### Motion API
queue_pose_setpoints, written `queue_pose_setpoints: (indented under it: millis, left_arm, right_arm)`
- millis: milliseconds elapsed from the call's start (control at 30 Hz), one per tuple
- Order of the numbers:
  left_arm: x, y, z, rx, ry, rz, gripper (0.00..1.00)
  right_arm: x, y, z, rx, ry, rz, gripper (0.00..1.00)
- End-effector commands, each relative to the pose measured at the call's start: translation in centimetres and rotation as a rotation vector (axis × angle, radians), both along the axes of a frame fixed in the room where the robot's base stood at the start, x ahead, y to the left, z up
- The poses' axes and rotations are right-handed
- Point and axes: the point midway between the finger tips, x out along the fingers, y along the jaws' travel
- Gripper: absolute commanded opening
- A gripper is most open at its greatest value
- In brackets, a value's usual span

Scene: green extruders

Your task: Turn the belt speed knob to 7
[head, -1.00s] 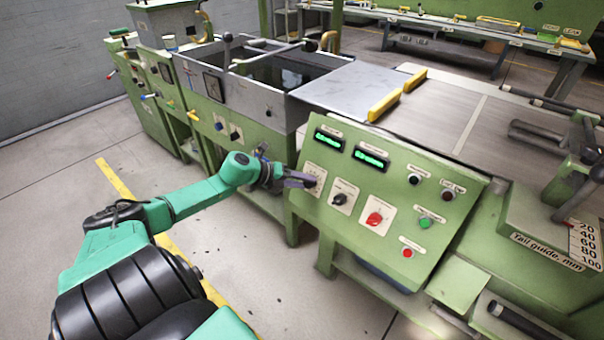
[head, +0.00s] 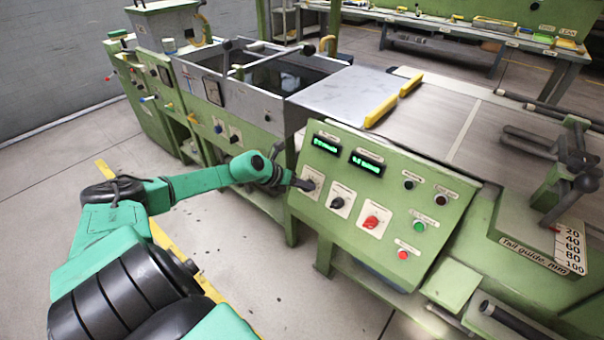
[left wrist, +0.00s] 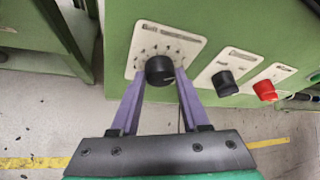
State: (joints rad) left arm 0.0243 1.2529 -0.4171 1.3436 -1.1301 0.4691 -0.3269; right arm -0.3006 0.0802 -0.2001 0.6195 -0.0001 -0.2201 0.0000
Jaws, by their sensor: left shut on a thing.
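The belt speed knob appears to be the black leftmost knob (left wrist: 159,70) on a white dial plate (left wrist: 176,44) with marks around it. The dial's figures are too small to read. My left gripper (left wrist: 160,80) is shut on this knob, with one purple finger on each side. In the head view my left gripper (head: 298,183) reaches the knob (head: 309,185) from the left and partly covers it. The sloped green control panel (head: 330,225) carries the knob and two lit green displays (head: 326,143). My right gripper is not in view.
Right of the held knob sit a second black knob (head: 339,202) and a red knob (head: 371,222). A green button (head: 419,226) and a red button (head: 403,255) are farther right. Floor in front of the panel is clear.

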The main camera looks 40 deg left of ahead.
Motion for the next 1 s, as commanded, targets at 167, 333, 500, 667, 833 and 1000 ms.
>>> queue_pose_setpoints:
  millis: [167, 333, 500, 667, 833, 1000]
  left_arm:
    - [0.1, 0.0, 0.0, 0.000, -0.002, 0.000, 0.00]
    - [0.0, 0.0, 0.0, -0.001, -0.002, 0.001, 0.68]
    - [0.0, 0.0, 0.0, -0.001, -0.001, 0.001, 0.76]
    - [0.0, 0.0, 0.0, -0.002, 0.000, 0.001, 0.76]
    - [-0.6, 0.3, 0.5, -0.001, 0.003, 0.002, 0.76]
    - [-2.0, 0.7, 1.8, 0.001, 0.007, 0.001, 0.76]
  right_arm:
    - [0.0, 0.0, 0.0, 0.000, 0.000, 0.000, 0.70]
    - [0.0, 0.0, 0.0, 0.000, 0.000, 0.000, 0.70]
    - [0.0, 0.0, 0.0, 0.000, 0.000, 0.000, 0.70]
    - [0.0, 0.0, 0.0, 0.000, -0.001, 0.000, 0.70]
    - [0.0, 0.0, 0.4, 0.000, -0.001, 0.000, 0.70]
    - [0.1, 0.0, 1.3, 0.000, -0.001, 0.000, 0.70]
